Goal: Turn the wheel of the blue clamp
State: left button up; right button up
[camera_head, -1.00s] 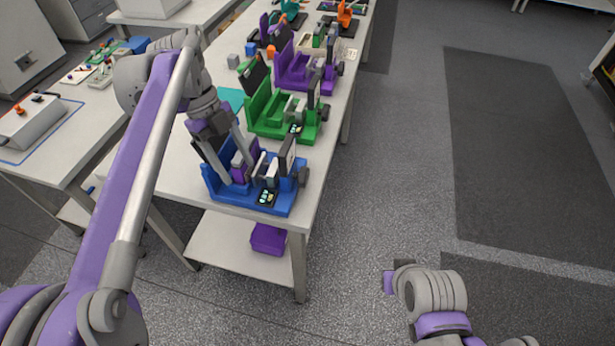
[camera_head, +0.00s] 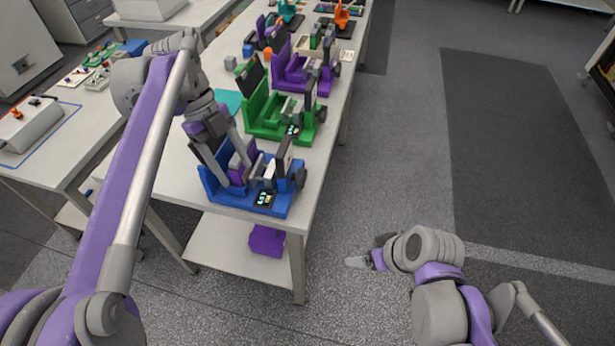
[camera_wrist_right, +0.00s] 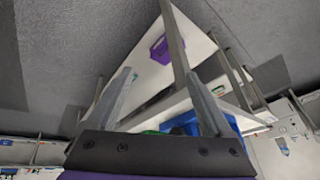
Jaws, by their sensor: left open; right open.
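The blue clamp (camera_head: 225,197) sits at the near end of the long white table, with a small display on its front. Its dark wheel (camera_head: 300,179) is on its right side, facing the aisle. My left gripper (camera_head: 242,172) is open and reaches down into the clamp, its fingers around or beside a purple and grey part; I cannot tell if they touch it. My right gripper (camera_head: 358,261) is open and empty over the floor, right of the table and apart from the clamp. In the right wrist view its fingers (camera_wrist_right: 160,100) are spread, with part of a blue thing behind.
A green clamp (camera_head: 262,122) and a purple clamp (camera_head: 290,80) stand behind the blue one on the table (camera_head: 225,108). A purple box (camera_head: 267,240) lies on the lower shelf. The aisle floor at right is clear.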

jog(key=shift+o, duration=0.6)
jog(key=w+a+n+y, duration=0.3)
jog(key=w+n, duration=0.1)
jog(key=w, duration=0.1)
jog(key=shift+w+g, duration=0.3)
jog(key=shift+w, duration=0.05)
jog(key=n+t+y, duration=0.1)
jog(key=n+y, duration=1)
jog(key=n, duration=0.4)
send_near(305, 179)
jog(key=x, duration=0.9)
jog(key=c, duration=1.4)
